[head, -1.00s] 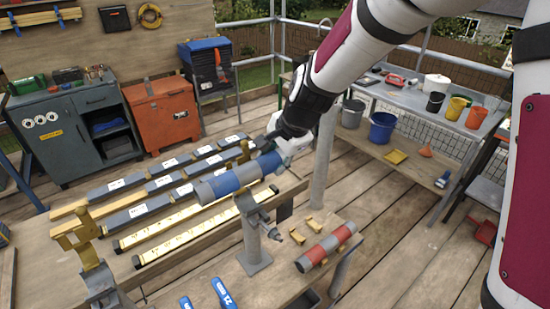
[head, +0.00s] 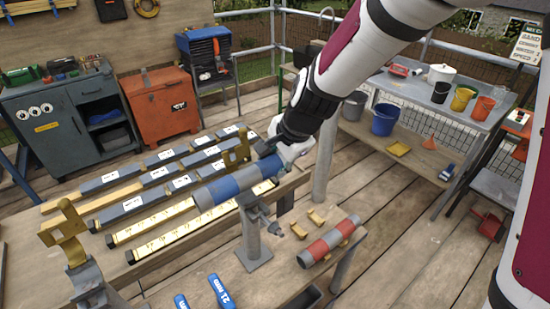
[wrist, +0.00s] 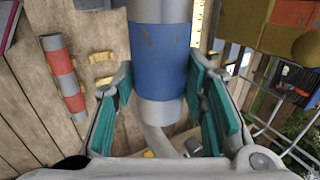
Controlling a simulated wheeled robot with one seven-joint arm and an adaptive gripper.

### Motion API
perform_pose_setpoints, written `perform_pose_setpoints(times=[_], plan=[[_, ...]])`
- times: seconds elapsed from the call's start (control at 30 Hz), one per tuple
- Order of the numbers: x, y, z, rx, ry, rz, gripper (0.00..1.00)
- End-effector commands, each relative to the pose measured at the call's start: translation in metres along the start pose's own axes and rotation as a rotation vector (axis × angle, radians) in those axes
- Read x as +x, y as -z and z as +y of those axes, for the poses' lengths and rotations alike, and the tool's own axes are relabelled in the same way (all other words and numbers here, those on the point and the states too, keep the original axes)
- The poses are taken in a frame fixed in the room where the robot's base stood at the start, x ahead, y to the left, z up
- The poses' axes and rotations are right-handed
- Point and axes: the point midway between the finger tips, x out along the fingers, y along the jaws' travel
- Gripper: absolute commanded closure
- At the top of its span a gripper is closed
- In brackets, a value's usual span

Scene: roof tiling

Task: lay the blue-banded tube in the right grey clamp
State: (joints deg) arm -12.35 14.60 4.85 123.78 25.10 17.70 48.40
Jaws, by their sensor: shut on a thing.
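The blue-banded tube (head: 240,182), grey with blue bands, is held roughly level above the bench. My gripper (head: 285,150) is shut on its right end. In the wrist view, the teal pads of my gripper (wrist: 163,105) flank the tube's blue band (wrist: 160,62). The right grey clamp (head: 250,203) stands on a post just under and in front of the tube's middle. Whether the tube touches it cannot be told. A left clamp (head: 82,275) with yellow jaws stands at the lower left, apart from the tube.
A red-banded tube (head: 330,242) lies on the front bench, with small yellow brackets (head: 308,222) near it. Yellow strips and labelled dark bars (head: 130,208) lie behind the held tube. Blue-handled tools (head: 220,290) lie at the front edge.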

Motion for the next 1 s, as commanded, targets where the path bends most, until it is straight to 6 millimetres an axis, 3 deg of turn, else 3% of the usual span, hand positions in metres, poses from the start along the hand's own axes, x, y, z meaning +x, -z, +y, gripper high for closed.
perform_pose_setpoints(times=[1.0], plan=[[0.036,0.0,0.018,0.001,0.003,0.001,1.0]])
